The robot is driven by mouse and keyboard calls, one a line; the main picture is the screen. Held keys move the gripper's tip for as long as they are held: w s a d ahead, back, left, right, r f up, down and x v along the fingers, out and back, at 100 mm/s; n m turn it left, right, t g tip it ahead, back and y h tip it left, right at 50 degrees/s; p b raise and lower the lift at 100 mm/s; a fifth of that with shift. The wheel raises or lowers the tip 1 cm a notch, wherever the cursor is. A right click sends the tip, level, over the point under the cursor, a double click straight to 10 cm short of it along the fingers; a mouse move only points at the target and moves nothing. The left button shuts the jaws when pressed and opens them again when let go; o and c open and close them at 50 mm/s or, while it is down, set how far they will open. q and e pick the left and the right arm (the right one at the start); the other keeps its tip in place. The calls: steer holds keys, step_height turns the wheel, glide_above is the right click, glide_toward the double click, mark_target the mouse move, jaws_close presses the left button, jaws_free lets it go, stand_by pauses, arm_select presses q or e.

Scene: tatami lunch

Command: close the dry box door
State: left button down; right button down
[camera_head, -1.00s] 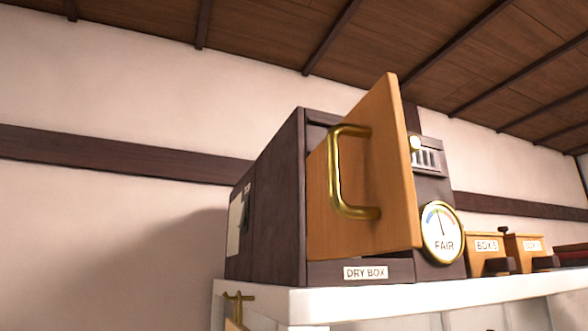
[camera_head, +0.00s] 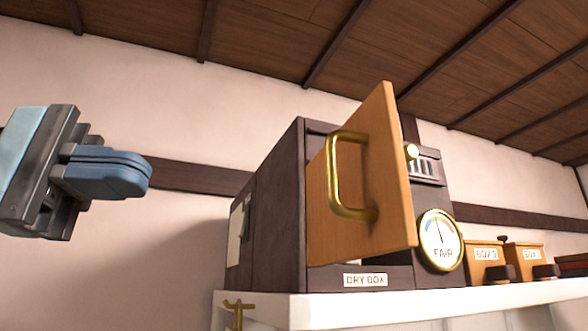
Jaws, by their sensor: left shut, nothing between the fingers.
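The dry box (camera_head: 278,205) is a dark brown cabinet on a white surface, with a "DRY BOX" label on its lower front edge. Its orange wooden door (camera_head: 388,180) stands partly open, swung out toward me. A brass handle (camera_head: 335,178) is on the door's face. My left gripper (camera_head: 148,178) is at the left, in the air, well apart from the door and left of the box. Its blue fingers are shut with nothing between them. My right gripper is not in view. The box's inside is mostly hidden behind the door.
A round gauge reading "FAIR" (camera_head: 440,240) is on the front, right of the door. Small labelled wooden boxes (camera_head: 487,262) stand farther right on the white counter (camera_head: 400,305). A brass fitting (camera_head: 238,312) sits below the counter's left corner. The space between gripper and box is clear.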

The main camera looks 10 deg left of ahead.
arm_select(q)
steer(key=w+d+t+p, duration=0.1)
steer(key=d+p, duration=0.4)
steer(key=d, duration=0.8)
steer(key=shift+w+r, duration=0.2)
steer(key=shift+w, duration=0.45)
steer(key=shift+d, duration=0.1)
